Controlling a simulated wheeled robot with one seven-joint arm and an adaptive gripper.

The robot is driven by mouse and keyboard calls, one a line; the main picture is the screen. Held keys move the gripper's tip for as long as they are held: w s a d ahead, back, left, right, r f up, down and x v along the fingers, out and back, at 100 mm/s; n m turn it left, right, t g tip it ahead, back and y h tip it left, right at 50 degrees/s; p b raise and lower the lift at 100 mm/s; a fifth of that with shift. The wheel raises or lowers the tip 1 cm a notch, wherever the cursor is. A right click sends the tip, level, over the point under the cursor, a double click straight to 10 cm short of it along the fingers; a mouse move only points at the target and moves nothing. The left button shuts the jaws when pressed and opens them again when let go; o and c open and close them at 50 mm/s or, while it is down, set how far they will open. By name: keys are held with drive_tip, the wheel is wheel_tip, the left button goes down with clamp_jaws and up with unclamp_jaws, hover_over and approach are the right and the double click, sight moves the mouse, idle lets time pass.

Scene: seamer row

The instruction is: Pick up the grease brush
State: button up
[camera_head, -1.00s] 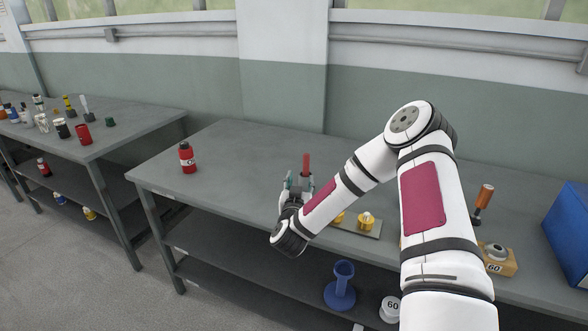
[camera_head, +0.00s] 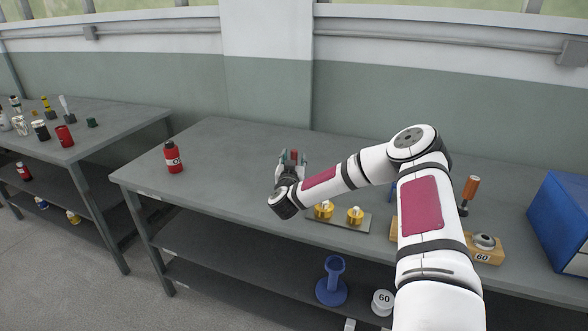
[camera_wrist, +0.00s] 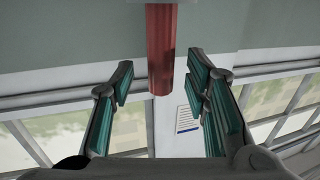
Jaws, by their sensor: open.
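A red handle (camera_head: 294,155) stands upright on the middle bench, at the far end of my gripper (camera_head: 291,162). I take it for the grease brush; its bristles and lower part are hidden. In the wrist view the red handle (camera_wrist: 161,48) comes in from the top edge, with its end in the gap between the jaws of my gripper (camera_wrist: 160,80). The jaws are open on both sides of it. Space shows on either side, and no contact is visible.
A red bottle (camera_head: 173,158) stands at the bench's left. A plate (camera_head: 339,219) with two yellow pieces lies right of my wrist. Further right are an orange-handled tool (camera_head: 470,188), a wooden block (camera_head: 489,252) and a blue bin (camera_head: 565,222). The bench around the bottle is clear.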

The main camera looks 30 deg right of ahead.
drive_tip(key=shift+x, duration=1.05)
clamp_jaws()
drive_tip(key=shift+r, duration=0.1)
